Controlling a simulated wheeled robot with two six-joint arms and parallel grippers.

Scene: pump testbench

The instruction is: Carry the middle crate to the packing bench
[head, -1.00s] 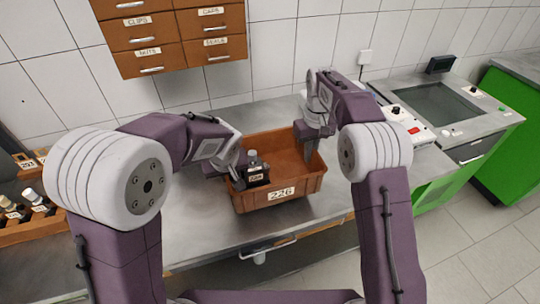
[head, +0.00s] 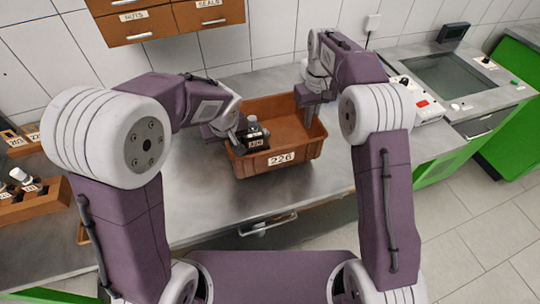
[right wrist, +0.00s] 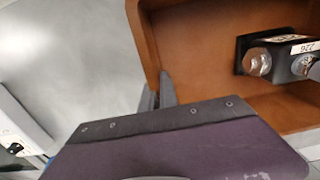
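The orange-brown crate (head: 310,152), labelled 226, sits on the grey metal bench in the head view, and it also shows in the right wrist view (right wrist: 205,60). A black pump-like part with a 226 label (head: 254,140) stands inside, near its left end. My right gripper (head: 307,110) is at the right end wall; in the right wrist view its fingers (right wrist: 157,95) lie on both sides of the wall, closed on it. My left gripper (head: 233,138) is at the left end wall, its fingers over the rim and partly hidden.
Behind the crate is a tiled wall with labelled drawers (head: 210,12). At the right stand a console with a screen (head: 450,78) and a green cabinet (head: 510,135). Wooden racks with small parts (head: 30,200) are at the left. The bench (head: 225,205) in front of the crate is clear.

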